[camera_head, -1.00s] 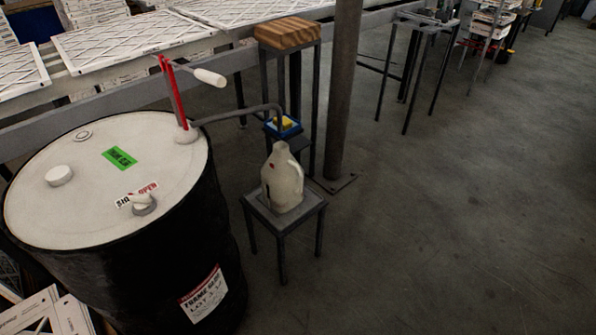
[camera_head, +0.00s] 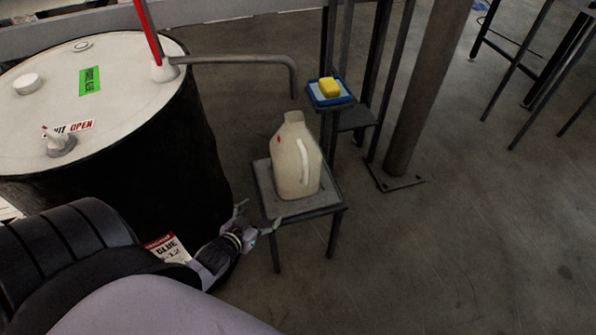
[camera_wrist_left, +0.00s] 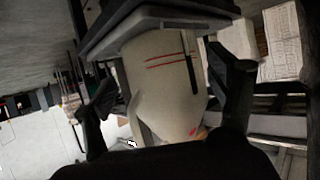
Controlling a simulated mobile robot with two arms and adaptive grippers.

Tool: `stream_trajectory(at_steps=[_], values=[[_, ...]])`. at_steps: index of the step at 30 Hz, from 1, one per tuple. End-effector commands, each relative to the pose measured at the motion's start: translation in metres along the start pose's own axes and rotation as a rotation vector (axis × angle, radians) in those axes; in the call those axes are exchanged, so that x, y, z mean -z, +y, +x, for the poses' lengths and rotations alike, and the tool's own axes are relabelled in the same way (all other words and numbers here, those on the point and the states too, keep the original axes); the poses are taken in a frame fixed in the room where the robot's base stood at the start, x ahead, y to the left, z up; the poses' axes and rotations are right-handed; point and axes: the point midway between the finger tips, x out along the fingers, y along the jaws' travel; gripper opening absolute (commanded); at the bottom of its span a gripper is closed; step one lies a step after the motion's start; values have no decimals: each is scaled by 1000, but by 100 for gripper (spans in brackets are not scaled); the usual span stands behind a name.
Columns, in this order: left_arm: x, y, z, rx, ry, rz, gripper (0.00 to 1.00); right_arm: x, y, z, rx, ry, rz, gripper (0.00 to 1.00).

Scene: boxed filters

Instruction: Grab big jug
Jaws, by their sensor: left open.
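The big jug (camera_head: 296,160) is off-white, upright, with a small red mark and its handle on the right side. It stands on a small grey stool (camera_head: 265,185) in the head view. My left gripper (camera_head: 258,216) is open at the stool's front left corner, in front of and below the jug. In the left wrist view, which looks upside down, the jug (camera_wrist_left: 160,85) shows between the spread fingers of the left gripper (camera_wrist_left: 165,98), with red lines on its side. I cannot tell whether any finger touches it. My right gripper is not in view.
A black drum (camera_head: 120,180) with a white top stands left of the stool, and its pump spout (camera_head: 240,60) reaches out towards the jug. A blue tray (camera_head: 345,97) with a yellow sponge (camera_head: 329,87) and a post (camera_head: 425,95) are behind.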

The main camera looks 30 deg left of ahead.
Motion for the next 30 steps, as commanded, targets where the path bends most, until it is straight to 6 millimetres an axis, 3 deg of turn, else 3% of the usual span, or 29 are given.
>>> stream_trajectory(at_steps=[1, 3, 6, 9, 13, 16, 30], values=[[26, -5, 2, -3, 93, -2, 80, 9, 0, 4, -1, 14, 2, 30], [71, -8, -7, -12, 202, -7, 80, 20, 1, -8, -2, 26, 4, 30], [120, -8, -23, -30, 326, -10, 80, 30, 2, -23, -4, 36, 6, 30], [153, -6, -38, -46, 405, -8, 80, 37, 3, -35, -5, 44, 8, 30], [174, -3, -46, -59, 454, -7, 80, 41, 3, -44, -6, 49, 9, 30], [184, -2, -37, -61, 464, -6, 80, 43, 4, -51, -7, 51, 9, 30], [223, 3, 44, -59, 460, -6, 80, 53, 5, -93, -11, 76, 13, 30]])
